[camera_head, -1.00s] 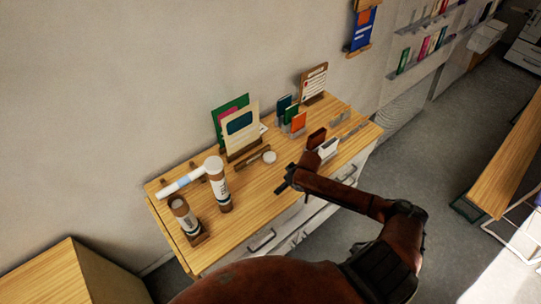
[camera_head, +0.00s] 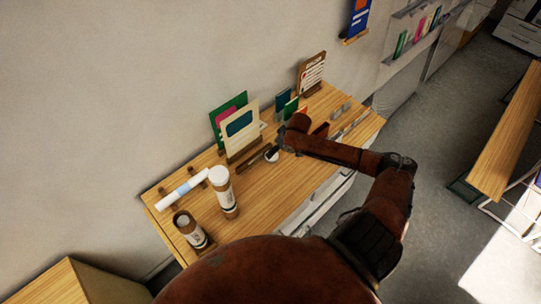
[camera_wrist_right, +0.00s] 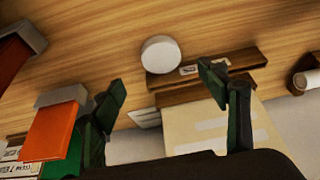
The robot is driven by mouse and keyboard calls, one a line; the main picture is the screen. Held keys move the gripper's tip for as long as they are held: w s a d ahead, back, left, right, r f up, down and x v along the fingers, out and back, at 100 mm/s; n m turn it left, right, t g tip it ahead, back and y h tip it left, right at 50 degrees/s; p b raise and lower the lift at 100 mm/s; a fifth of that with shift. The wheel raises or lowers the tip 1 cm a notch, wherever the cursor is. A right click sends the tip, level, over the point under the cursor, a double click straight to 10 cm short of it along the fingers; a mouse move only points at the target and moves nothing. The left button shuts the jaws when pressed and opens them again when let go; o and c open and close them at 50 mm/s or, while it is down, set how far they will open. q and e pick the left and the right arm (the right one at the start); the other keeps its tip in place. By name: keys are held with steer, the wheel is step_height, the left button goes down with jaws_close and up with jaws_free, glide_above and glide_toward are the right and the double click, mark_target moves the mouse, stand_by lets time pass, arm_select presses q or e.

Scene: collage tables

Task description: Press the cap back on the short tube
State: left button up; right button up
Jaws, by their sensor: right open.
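The white round cap (camera_wrist_right: 161,54) lies on the wooden desk in the wrist view, beside a dark wooden strip. In the head view the cap (camera_head: 271,157) is partly covered by my gripper. My right gripper (camera_wrist_right: 163,92) is open and empty, its two dark fingers spread with the cap between and beyond their tips. I cannot tell its exact height above the desk. The short tube (camera_head: 188,228) stands at the desk's front left in the head view, its dark top open. My left gripper is not in view.
A taller tube with a white cap (camera_head: 223,195) stands beside the short tube. A rolled white and blue paper (camera_head: 183,188) lies behind them. Cards in a stand (camera_head: 240,128) stand behind the cap. An orange booklet (camera_wrist_right: 50,132) is close to my gripper's left finger.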

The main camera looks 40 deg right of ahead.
steer(key=x, duration=0.2)
steer(key=shift+w+f, duration=0.2)
steer(key=shift+f, duration=0.15)
steer(key=p+x, duration=0.1)
steer(key=x, duration=0.3)
steer(key=shift+a+f, duration=0.15)
steer(key=shift+w+f, duration=0.2)
steer(key=shift+f, duration=0.25)
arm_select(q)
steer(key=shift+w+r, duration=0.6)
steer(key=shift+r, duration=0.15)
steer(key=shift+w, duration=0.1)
arm_select(e)
steer(key=shift+c, duration=0.3)
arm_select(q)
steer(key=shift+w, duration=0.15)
arm_select(e)
steer(key=c, duration=0.8)
